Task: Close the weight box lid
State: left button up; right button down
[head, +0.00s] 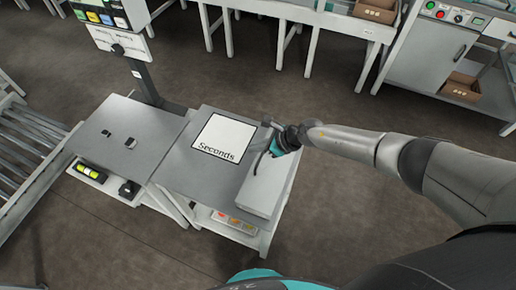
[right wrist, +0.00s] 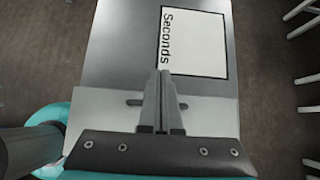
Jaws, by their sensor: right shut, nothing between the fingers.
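The weight box appears to be the long light grey box (head: 266,190) on the right side of a grey table in the head view. Its top looks flat, with no raised lid visible. In the right wrist view a pale flat top (right wrist: 105,112) with dark slots lies beneath the fingers. My right gripper (head: 257,170) is over this box, its fingers together and empty. It also shows in the right wrist view (right wrist: 161,74), pointing toward the sign. I cannot tell whether the fingertips touch the box. My left gripper is not in view.
A white "Seconds" sign (head: 223,137) lies on the table (head: 185,168) beside the box. A second grey table (head: 122,128) with a display post (head: 146,80) stands left. A lower shelf holds a tray of coloured items (head: 234,222). A roller conveyor (head: 28,140) is far left.

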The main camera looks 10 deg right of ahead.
notch_tip(320, 180, up, 9)
jog(key=p, duration=0.4)
jog(key=shift+w+f+p, duration=0.2)
jog(key=shift+w+p, duration=0.1)
jog(key=shift+p, duration=0.05)
